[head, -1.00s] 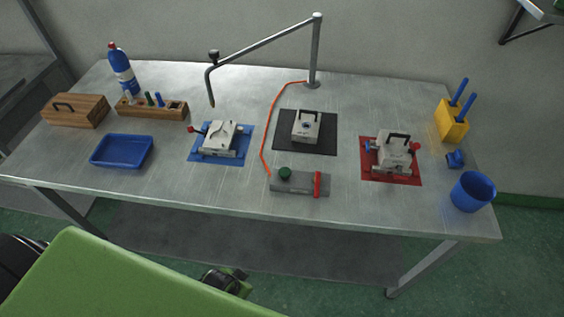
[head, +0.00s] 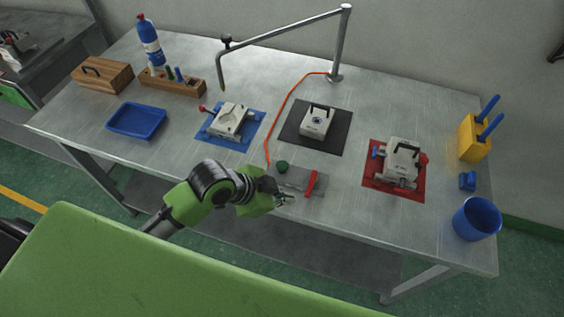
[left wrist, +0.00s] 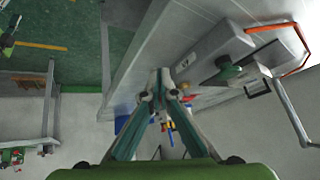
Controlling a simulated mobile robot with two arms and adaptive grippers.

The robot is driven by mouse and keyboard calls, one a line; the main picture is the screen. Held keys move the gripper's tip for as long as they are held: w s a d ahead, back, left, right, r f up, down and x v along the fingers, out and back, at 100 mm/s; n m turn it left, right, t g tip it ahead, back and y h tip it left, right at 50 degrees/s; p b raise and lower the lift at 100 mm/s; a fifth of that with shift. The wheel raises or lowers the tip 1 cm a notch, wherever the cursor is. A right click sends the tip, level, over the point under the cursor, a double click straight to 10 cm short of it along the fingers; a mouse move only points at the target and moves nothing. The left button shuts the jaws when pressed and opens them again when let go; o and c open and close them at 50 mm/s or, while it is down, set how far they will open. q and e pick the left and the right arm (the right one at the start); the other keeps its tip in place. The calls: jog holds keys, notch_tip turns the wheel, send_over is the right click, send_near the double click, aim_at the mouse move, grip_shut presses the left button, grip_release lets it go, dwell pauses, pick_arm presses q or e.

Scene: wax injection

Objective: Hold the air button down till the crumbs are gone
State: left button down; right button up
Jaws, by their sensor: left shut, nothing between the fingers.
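The green air button (head: 282,167) stands on the left end of a grey control box (head: 295,182) with a red bar (head: 312,183) on its right end. The button also shows in the left wrist view (left wrist: 228,73). My left gripper (head: 290,199) is shut and empty, by the front side of the box, apart from the button. In the left wrist view its fingertips (left wrist: 163,76) come together. A bent metal pipe (head: 282,32) ends in a nozzle near the light grey mould (head: 230,118) on the blue mat (head: 246,139). I cannot make out any crumbs. My right gripper is out of view.
An orange hose (head: 284,104) runs from the pipe's post to the box. Other moulds sit on a black mat (head: 297,138) and a red mat (head: 376,183). A blue tray (head: 136,120) lies left; a blue cup (head: 477,219) stands right.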

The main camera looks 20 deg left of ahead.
pick_arm(q)
jog(key=w+r+m+h, duration=0.2)
jog(key=w+r+m, duration=0.3)
jog(key=r, duration=0.1)
notch_tip(320, 180, up, 7)
jog(key=m, duration=0.3)
send_over(280, 166)
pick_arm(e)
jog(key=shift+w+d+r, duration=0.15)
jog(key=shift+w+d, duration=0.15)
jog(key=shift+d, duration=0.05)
pick_arm(q)
jog(key=shift+f, duration=0.15)
notch_tip(280, 166, down, 7)
jog(key=b, duration=0.6)
jog(key=shift+r, duration=0.2)
jog(key=shift+f+b, duration=0.4)
jog(key=shift+f, duration=0.55)
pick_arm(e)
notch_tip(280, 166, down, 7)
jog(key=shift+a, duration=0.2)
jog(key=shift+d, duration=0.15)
pick_arm(q)
jog(key=shift+f, duration=0.2)
